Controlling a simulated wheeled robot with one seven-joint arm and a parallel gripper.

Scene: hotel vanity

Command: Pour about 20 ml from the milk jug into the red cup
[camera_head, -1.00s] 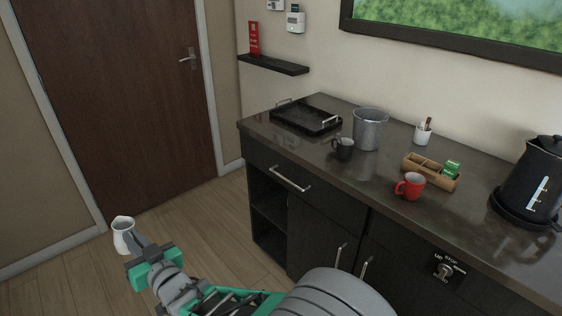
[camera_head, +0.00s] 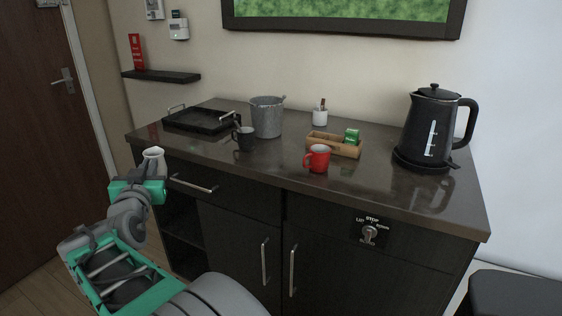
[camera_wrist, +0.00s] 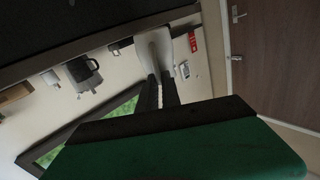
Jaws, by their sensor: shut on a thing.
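The white milk jug (camera_head: 153,158) is at the left end of the vanity in the head view, mostly hidden behind my gripper (camera_head: 150,176). My gripper is shut on it, and the jug looks about upright, in front of the counter's left part. In the wrist view the pale jug (camera_wrist: 152,48) shows beyond the dark fingers (camera_wrist: 160,90); its contents are hidden. The red cup (camera_head: 318,159) stands upright on the counter near the front edge, well to the right of the jug, with its handle to the left.
On the counter (camera_head: 400,192) stand a black tray (camera_head: 203,129), a dark mug (camera_head: 244,139), a grey bucket (camera_head: 267,118), a wooden box (camera_head: 333,146) with green packets, a white holder (camera_head: 320,117) and a black kettle (camera_head: 430,127). The counter's front right is clear.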

